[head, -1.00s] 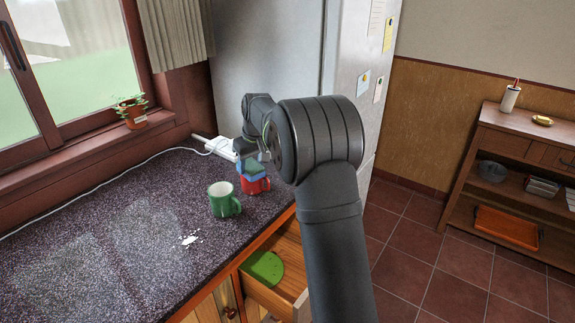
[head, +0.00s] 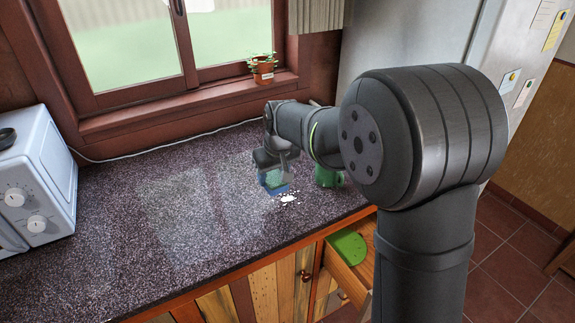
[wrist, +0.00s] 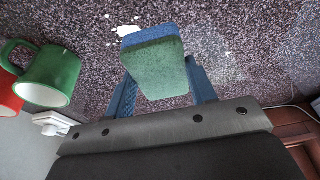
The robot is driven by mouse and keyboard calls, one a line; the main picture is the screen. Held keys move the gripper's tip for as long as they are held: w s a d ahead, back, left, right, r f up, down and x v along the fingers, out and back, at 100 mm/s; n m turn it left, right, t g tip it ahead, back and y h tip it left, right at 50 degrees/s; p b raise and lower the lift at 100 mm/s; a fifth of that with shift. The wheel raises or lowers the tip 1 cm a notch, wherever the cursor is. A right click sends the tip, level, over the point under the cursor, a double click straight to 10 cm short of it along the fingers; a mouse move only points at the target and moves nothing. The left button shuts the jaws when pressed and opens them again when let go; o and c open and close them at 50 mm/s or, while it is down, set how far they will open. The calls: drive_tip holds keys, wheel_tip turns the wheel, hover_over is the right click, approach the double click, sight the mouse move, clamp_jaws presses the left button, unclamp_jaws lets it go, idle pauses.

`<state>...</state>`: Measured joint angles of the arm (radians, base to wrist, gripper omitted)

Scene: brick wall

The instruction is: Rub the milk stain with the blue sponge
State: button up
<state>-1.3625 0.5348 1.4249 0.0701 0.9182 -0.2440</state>
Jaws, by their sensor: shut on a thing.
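My gripper (head: 270,165) is shut on the blue sponge (head: 277,189), which has a green face. In the wrist view the sponge (wrist: 155,65) sits between the two blue fingers of my gripper (wrist: 160,75). The white milk stain (head: 289,198) lies on the dark speckled counter, just right of the sponge in the head view. In the wrist view the stain (wrist: 127,30) shows beyond the sponge's upper left edge, partly hidden by it. The sponge is low over the counter; I cannot tell whether it touches.
A green mug (head: 328,177) stands right of the sponge, partly behind my arm; a red mug (wrist: 9,95) is beside it. A white microwave (head: 42,178) stands at the left. An open drawer (head: 357,268) holds a green item. The counter's left part (head: 150,225) is clear.

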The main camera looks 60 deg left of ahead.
drive_tip(key=shift+f, duration=3.6)
drive_tip(key=shift+w+f, duration=0.2)
drive_tip(key=shift+f, duration=0.1)
drive_tip(key=shift+w+r, duration=0.15)
drive_tip(key=shift+w, duration=0.35)
drive_tip(key=shift+c, duration=0.4)
drive_tip(key=shift+w+f, duration=0.2)
drive_tip(key=shift+w, duration=0.15)
drive_tip(key=shift+w+r, duration=0.1)
drive_tip(key=shift+w, duration=2.9)
drive_tip(key=shift+s, duration=4.15)
drive_tip(key=shift+w+r, duration=0.15)
drive_tip(key=shift+r, duration=3.8)
